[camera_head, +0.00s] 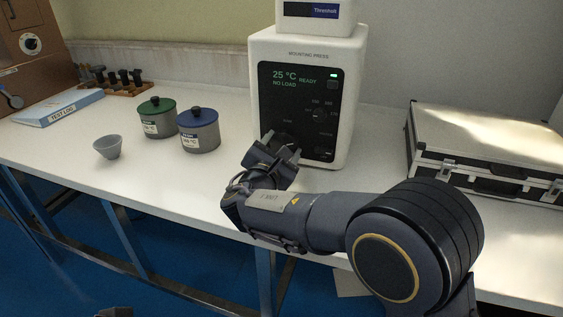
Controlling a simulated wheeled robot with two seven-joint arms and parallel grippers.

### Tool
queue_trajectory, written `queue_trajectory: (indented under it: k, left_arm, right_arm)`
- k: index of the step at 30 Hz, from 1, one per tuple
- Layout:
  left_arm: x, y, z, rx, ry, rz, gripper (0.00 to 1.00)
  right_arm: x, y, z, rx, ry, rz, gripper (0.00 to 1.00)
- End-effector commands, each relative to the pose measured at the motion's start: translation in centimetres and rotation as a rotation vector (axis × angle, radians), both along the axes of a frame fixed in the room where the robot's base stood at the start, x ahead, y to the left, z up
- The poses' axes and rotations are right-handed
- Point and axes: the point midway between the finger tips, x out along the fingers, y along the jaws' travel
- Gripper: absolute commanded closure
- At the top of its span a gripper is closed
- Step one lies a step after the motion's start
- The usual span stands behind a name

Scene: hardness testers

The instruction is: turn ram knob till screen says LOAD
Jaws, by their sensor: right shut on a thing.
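The white mounting press (350,70) stands on the bench at the centre.
A green-lidded pot (158,121), a blue-lidded pot (199,130) and a small grey bowl (107,147) stand left of the press. A silver case (480,150) lies to the right. A blue-white binder (58,107) and a rack (118,85) are farther left.

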Motion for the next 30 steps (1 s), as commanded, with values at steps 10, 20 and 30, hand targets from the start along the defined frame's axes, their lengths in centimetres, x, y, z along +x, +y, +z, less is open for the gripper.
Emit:
queue_trajectory:
  k: [10, 20, 30]
  left_arm:
    - [0.0, 0.0, -6.0, 0.000, 0.000, 0.000, 0.51]
    - [0.0, 0.0, -9.8, 0.000, 0.000, 0.000, 0.51]
    - [0.0, 0.0, -11.7, 0.000, 0.000, 0.000, 0.51]
  right_arm:
    - [0.0, 0.0, -0.8, 0.316, -0.102, 0.001, 0.62]
    - [0.0, 0.0, -0.6, 0.571, -0.185, -0.001, 0.63]
    - [0.0, 0.0, -0.3, 0.717, -0.231, -0.001, 0.63]
